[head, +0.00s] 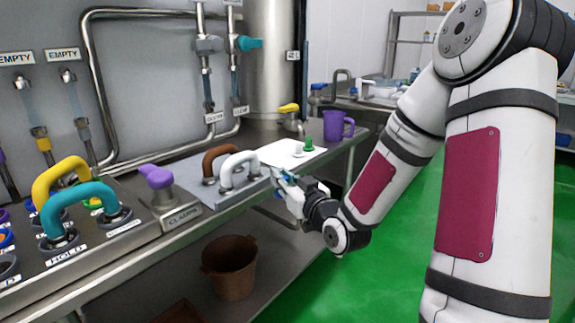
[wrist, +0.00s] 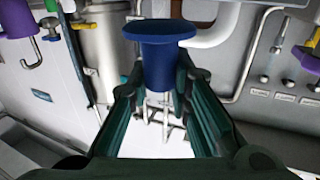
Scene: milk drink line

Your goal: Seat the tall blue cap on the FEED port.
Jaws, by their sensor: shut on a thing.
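The tall blue cap (wrist: 160,60) shows in the wrist view as a dark blue cylinder with a wide flange. My gripper (wrist: 160,82) is shut on it, with a dark finger on either side. In the head view my gripper (head: 281,176) is at the front edge of the bench, beside the white handle (head: 240,166). The cap is too small there to make out clearly. I cannot read a FEED label in either view. A port panel with HOLD and CLAMPS labels (head: 68,248) lies to the left of my gripper.
Yellow (head: 62,178), teal (head: 80,196) and brown (head: 215,156) handles rise from the bench. A purple mug (head: 336,125) and a green piece (head: 308,144) stand behind my gripper. A brown bucket (head: 230,268) sits below. Pipes line the back wall.

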